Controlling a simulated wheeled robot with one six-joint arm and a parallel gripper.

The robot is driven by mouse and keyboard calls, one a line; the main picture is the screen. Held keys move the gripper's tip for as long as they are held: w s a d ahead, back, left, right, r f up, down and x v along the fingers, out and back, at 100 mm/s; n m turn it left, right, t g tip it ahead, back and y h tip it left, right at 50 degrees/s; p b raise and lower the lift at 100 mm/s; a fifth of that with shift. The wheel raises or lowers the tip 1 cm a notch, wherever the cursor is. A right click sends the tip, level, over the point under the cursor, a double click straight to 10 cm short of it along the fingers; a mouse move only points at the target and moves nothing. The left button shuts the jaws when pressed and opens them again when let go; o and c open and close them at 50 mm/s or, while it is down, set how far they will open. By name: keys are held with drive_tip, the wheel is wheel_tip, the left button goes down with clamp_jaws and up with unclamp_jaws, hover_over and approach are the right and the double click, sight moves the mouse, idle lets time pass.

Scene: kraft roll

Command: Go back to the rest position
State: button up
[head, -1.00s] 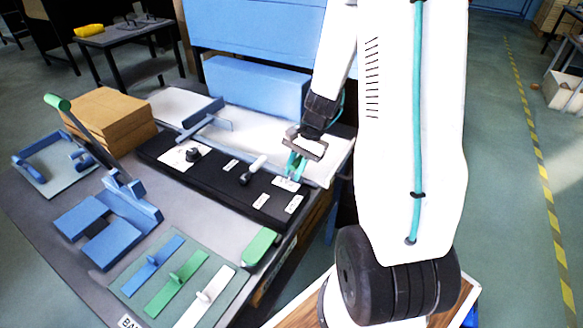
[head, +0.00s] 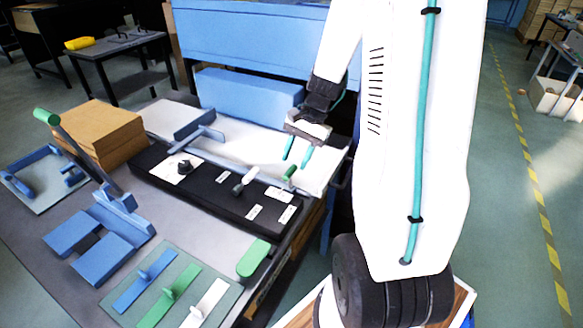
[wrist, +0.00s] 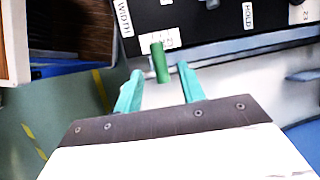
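My gripper (head: 298,152) has teal fingers, spread apart and empty, above the right end of the black control panel (head: 224,193). A small green knob or handle (head: 289,173) stands on the panel just below the fingers, apart from them. In the wrist view the same green handle (wrist: 160,62) shows beyond and between the open teal fingers (wrist: 158,86), beside a label partly hidden by it. The panel also carries a white-tipped lever (head: 246,178) and a black knob (head: 185,167).
A blue lever fixture (head: 115,220) with a green-tipped arm, a brown stack (head: 103,132) and a mat with blue, green and white pieces (head: 190,260) occupy the table's left and front. A blue block (head: 250,98) stands behind. Open floor lies to the right.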

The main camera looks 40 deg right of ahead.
drive_tip(key=shift+d+r, duration=0.1)
drive_tip(key=shift+r, duration=0.15)
idle(0.4)
drive_tip(key=s+a+r+n+t+h, duration=0.1)
drive_tip(key=s+a+r+n+h, duration=0.4)
drive_tip(key=s+a+r+n, duration=0.8)
drive_tip(key=s+a+r, duration=0.3)
drive_tip(key=s+a, duration=0.1)
drive_tip(key=shift+s+a+r+n, duration=0.25)
drive_tip(key=shift+s+n, duration=0.05)
drive_tip(key=shift+s, duration=0.1)
idle(1.0)
